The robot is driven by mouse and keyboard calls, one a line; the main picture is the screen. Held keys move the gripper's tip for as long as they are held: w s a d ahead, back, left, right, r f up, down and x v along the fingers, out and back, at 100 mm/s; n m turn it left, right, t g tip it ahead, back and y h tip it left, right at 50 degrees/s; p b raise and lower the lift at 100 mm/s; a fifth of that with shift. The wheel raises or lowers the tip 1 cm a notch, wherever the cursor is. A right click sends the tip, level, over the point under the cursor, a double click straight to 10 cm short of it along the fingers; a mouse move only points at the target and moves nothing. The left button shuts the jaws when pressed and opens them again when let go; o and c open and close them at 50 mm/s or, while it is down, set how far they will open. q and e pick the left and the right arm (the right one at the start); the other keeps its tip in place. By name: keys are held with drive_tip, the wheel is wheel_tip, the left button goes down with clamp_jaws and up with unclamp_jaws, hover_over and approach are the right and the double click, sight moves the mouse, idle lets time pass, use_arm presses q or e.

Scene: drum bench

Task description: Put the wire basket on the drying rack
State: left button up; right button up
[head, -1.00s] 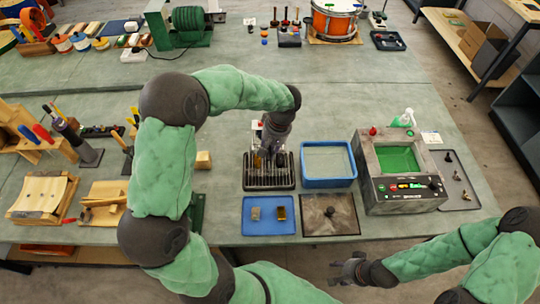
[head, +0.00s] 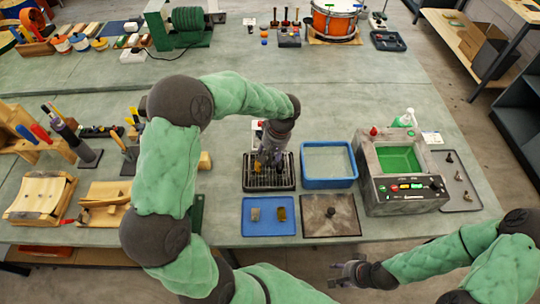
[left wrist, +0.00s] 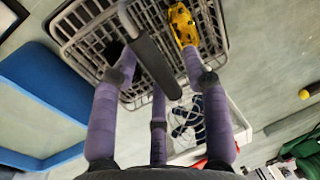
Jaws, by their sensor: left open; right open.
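The drying rack (head: 256,184) is a dark slatted rack in the middle of the bench's near half. The wire basket (left wrist: 75,30) seems to be the grey grid in the left wrist view, standing on the rack; basket and rack are hard to tell apart. A dark bar (left wrist: 150,60), apparently its handle, rises between my left fingers. A yellow part (left wrist: 183,25) lies at the grid. My left gripper (head: 270,160) is open over the rack, its fingers around the bar with gaps showing; it hides much of the basket. My right gripper (head: 345,275) is open and empty, off the bench's front edge.
A blue tub (head: 328,182) stands right of the rack, then a grey cleaner (head: 408,203) with green liquid. A blue tray (head: 268,229) with two small pieces and a dark plate (head: 330,229) lie in front. A small wooden block (head: 205,160) stands left.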

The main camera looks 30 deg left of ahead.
use_arm(q)
drive_tip(key=shift+w+r, duration=0.1)
drive_tip(key=shift+r, duration=0.35)
wheel_tip(320, 180, up, 11)
drive_tip(key=w+d+p, duration=0.1)
drive_tip(key=d+p, duration=0.1)
drive_tip(key=shift+p, duration=0.35)
idle(0.9)
